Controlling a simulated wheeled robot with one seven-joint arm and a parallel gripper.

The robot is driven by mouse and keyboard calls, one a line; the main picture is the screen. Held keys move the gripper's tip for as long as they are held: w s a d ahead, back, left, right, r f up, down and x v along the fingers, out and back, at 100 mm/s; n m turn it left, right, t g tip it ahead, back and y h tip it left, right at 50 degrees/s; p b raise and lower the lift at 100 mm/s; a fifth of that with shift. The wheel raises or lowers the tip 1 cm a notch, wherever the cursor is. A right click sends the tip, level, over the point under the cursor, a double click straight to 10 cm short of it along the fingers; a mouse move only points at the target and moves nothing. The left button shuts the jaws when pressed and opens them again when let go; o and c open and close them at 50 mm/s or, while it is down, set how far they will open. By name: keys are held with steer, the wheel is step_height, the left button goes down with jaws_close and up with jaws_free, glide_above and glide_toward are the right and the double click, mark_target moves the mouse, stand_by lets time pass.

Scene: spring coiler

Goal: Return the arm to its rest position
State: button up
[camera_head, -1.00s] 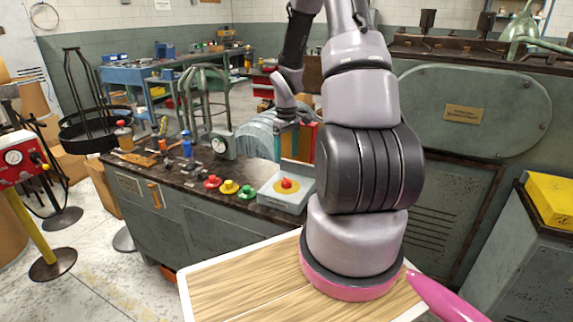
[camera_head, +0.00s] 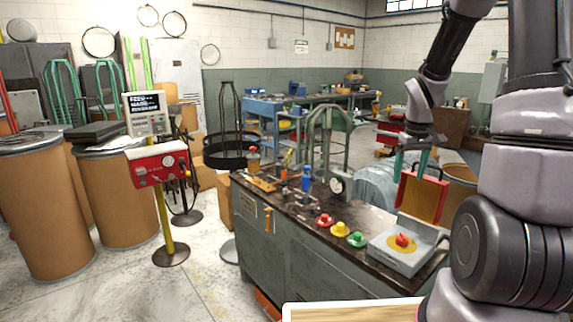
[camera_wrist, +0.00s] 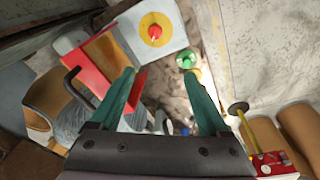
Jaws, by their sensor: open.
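My arm rises at the right of the head view, and its wrist hangs down at the upper right. My gripper (camera_head: 422,162) points down with two teal fingers, behind and above the grey box with the red button (camera_head: 402,242). In the wrist view my gripper (camera_wrist: 165,95) has its fingers spread apart with nothing held between them. The grey box with its red button (camera_wrist: 154,32) lies beyond the fingertips in that view. A red-framed panel (camera_head: 420,196) stands just below the fingers in the head view; I cannot tell whether they touch.
The dark bench (camera_head: 310,225) carries red, yellow and green buttons, a dial gauge (camera_head: 338,186) and small tools. A red control box (camera_head: 157,166) on a yellow post and brown drums (camera_head: 45,210) stand at the left. Open floor (camera_head: 130,285) lies between them and the bench.

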steer(key=s+a+r+m+t+y, duration=0.1)
steer(key=s+a+r+m+t, duration=0.1)
steer(key=s+a+r, duration=0.3)
steer(key=s+a+r+m+t+y, duration=0.1)
steer(key=s+a+r+m+t, duration=0.2)
steer(key=s+r, duration=1)
steer(key=a+r, duration=0.3)
steer(key=shift+s+a+r+m+y, duration=0.15)
steer(key=shift+s+r+m+y, duration=0.15)
steer(key=shift+s+r+y, duration=0.1)
